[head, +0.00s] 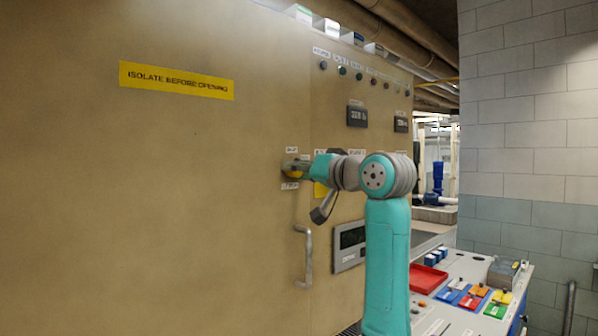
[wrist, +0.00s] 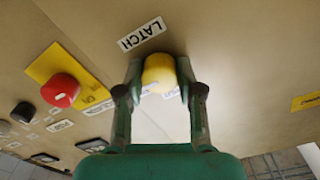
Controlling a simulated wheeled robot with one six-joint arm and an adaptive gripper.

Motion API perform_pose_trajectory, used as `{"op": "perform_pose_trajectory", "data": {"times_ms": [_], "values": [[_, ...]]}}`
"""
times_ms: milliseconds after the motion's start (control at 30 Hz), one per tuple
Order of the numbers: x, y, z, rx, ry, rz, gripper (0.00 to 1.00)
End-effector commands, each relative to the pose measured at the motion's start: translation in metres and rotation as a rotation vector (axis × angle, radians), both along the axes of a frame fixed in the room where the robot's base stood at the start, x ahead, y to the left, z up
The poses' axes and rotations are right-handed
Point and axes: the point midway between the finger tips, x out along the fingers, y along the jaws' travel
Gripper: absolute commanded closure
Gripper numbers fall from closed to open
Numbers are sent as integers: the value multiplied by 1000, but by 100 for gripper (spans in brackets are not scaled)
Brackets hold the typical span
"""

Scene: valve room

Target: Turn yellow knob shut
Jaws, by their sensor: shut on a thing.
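The yellow knob (wrist: 159,73) sits on the tan cabinet panel, beside a white label reading LATCH (wrist: 141,34) that appears tilted in the wrist view. My gripper (wrist: 160,88) is shut on the knob, with one finger on each side of it. In the head view my gripper (head: 297,168) reaches the panel from the right, and only a little of the yellow knob shows there. The knob's pointer or mark cannot be made out.
A red knob (wrist: 60,90) on a yellow plate (wrist: 42,66) and dark knobs are beside the gripper. A metal handle (head: 304,256) stands out below. A yellow sign (head: 177,80) is on the panel. A bench with a red tray (head: 427,278) is at lower right.

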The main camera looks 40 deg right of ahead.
Motion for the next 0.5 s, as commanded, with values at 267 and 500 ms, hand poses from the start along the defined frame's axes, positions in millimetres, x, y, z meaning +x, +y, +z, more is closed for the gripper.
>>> {"op": "perform_pose_trajectory", "data": {"times_ms": [267,500], "values": [[0,0,0,-53,-2,0,98],[0,0,0,-208,-7,0,98]]}}
